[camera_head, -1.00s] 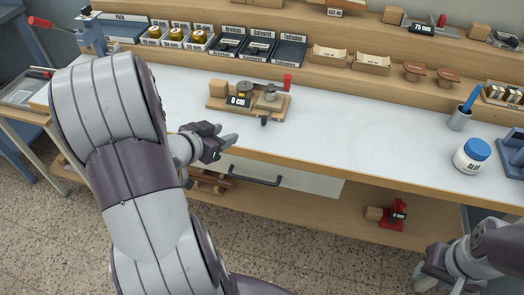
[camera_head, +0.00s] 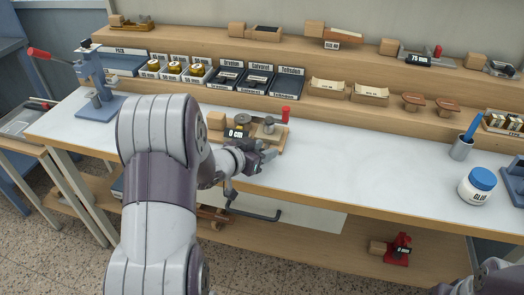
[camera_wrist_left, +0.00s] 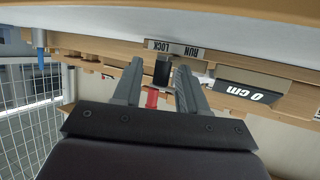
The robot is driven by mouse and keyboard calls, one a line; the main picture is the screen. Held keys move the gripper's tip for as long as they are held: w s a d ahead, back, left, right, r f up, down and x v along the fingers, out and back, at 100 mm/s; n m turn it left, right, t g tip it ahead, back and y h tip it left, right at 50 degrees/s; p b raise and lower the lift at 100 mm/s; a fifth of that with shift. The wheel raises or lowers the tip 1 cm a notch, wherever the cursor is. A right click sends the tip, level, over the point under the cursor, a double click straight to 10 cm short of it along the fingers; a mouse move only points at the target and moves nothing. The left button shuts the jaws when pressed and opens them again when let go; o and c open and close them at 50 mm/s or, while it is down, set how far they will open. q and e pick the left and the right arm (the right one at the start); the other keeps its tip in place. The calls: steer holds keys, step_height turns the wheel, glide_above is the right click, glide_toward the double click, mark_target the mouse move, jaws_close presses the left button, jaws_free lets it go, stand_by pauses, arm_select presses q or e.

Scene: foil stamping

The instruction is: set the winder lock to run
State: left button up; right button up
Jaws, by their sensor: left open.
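The winder (camera_head: 216,121) stands on the white bench on a wooden base, with a red-handled crank (camera_head: 285,115) and a "0 cm" display. In the left wrist view the display (camera_wrist_left: 248,92) and the RUN/LOCK label (camera_wrist_left: 174,48) appear upside down. A black lock lever (camera_wrist_left: 162,70) shows beside the LOCK end of the label. My left gripper (camera_head: 268,158) is at the winder's front edge. In the left wrist view its open fingers (camera_wrist_left: 158,78) are on either side of the lever, apparently apart from it. My right gripper is out of view; only part of that arm shows.
Labelled foil trays (camera_head: 228,77) line the shelf behind. A glue jar (camera_head: 478,186) and a pen cup (camera_head: 461,150) stand at the right. The bench between winder and cup is clear.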

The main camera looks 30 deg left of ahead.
arm_select(q)
jaws_close()
steer(key=shift+r+p, duration=0.2)
steer(key=shift+p, duration=0.15)
steer(key=m+h+p, duration=0.1)
steer(key=p, duration=0.1)
steer(key=a+m+g+h+p, duration=0.1)
steer(key=p, duration=0.1)
steer(key=m+h+p, duration=0.1)
steer(key=p, duration=0.1)
steer(key=shift+a+r+h, duration=0.15)
steer(key=shift+a+h, duration=0.25)
steer(key=shift+a+m+g+p, duration=0.1)
steer(key=shift+m+g+p, duration=0.2)
steer(key=shift+m+p, duration=0.15)
steer(key=shift+f+h, duration=0.3)
